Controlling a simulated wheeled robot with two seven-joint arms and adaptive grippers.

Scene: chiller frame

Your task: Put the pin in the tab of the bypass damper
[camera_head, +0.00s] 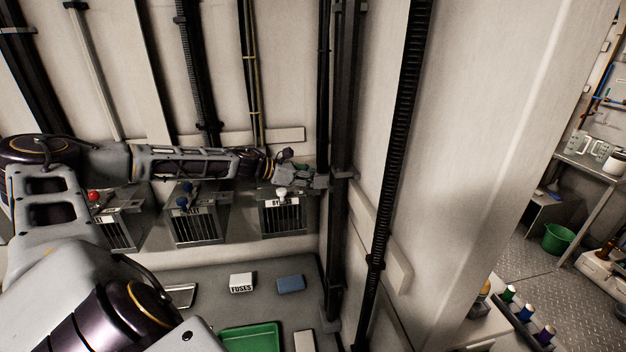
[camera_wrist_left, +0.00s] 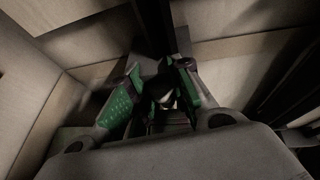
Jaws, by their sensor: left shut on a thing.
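The bypass damper (camera_head: 284,218) is the rightmost of three grey louvred boxes on the wall in the head view. Its label is partly readable, and a white knob (camera_head: 281,193) shows at its top. My left gripper (camera_head: 318,181) is just above and right of the damper, close to a dark vertical post. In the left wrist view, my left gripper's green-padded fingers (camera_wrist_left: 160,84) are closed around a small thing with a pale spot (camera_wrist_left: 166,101). I cannot tell whether it is the pin. The damper's tab is not clearly visible. My right gripper is out of view.
Two more dampers, with a blue knob (camera_head: 182,202) and a red knob (camera_head: 94,196), stand left. A dark post (camera_head: 338,240) rises right of the bypass damper. Below, a grey shelf holds a FUSES box (camera_head: 241,282), a blue block (camera_head: 290,284) and a green tray (camera_head: 248,340).

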